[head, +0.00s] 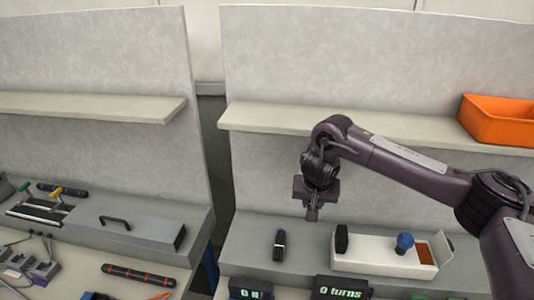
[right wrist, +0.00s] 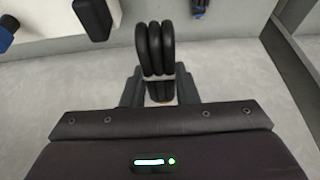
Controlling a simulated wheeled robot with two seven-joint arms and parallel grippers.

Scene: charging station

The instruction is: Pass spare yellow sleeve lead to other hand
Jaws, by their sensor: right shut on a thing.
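My right gripper (head: 312,212) hangs pointing down above the grey bench ledge, left of the white box. In the right wrist view its fingers (right wrist: 159,92) are shut on a black coiled lead (right wrist: 155,48), seen as thick stacked loops. No yellow sleeve shows on the coil from this angle, so I cannot tell whether it is the yellow sleeve lead. My left gripper is in neither view.
An orange bin (head: 497,121) is on the shelf (head: 390,128). A grey handled case (head: 130,232) is left.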

